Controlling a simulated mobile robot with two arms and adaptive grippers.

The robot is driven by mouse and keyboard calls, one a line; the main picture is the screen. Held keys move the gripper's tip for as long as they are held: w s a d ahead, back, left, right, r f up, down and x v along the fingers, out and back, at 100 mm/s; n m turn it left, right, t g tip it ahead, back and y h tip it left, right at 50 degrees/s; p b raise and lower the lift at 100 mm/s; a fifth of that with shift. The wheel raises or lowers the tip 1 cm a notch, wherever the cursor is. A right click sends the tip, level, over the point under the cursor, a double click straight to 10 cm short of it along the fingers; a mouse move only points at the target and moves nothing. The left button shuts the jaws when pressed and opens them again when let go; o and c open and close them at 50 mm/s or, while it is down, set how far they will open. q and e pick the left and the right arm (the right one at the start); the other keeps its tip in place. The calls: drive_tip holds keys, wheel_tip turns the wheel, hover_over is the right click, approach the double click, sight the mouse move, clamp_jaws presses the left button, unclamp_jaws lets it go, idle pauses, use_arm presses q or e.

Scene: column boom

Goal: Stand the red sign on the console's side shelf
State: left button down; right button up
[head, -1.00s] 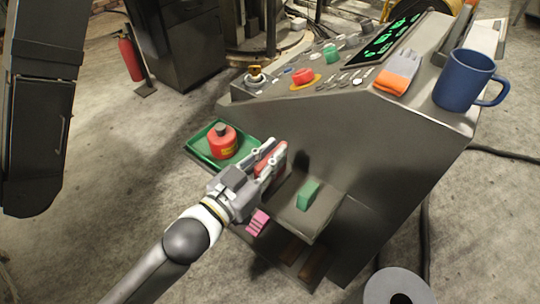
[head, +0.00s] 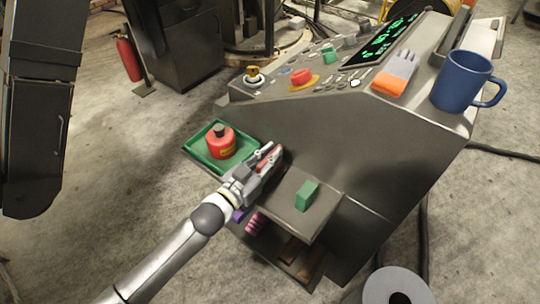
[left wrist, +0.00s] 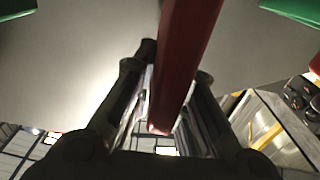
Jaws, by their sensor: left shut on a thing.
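The red sign (head: 268,158) is a narrow red piece, partly hidden by my fingers in the head view. My left gripper (head: 264,167) is shut on it, over or at the side shelf (head: 318,218) of the grey console (head: 330,140). In the left wrist view the red sign (left wrist: 184,60) runs up between the two dark fingers (left wrist: 165,100), over a plain grey surface. I cannot tell whether its lower edge touches the shelf. My right gripper is not in view.
A green block (head: 307,195) stands on the shelf to the right of my gripper. A green tray (head: 197,153) with a red can (head: 222,146) is to the left. Pink (head: 255,224) and purple (head: 238,215) items show below. A blue mug (head: 462,82) and a glove (head: 395,77) lie on top.

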use_arm(q)
drive_tip(key=shift+f, duration=0.2)
drive_tip(key=c, duration=1.5)
unclamp_jaws()
drive_tip(key=shift+o, duration=0.2)
drive_tip(key=shift+r, duration=0.3)
drive_tip(key=b+v, duration=0.1)
drive_tip(key=v, duration=0.9)
drive_tip(key=shift+s+a+f, duration=0.15)
drive_tip(key=shift+s+f, duration=0.05)
drive_tip(key=shift+v, duration=0.75)
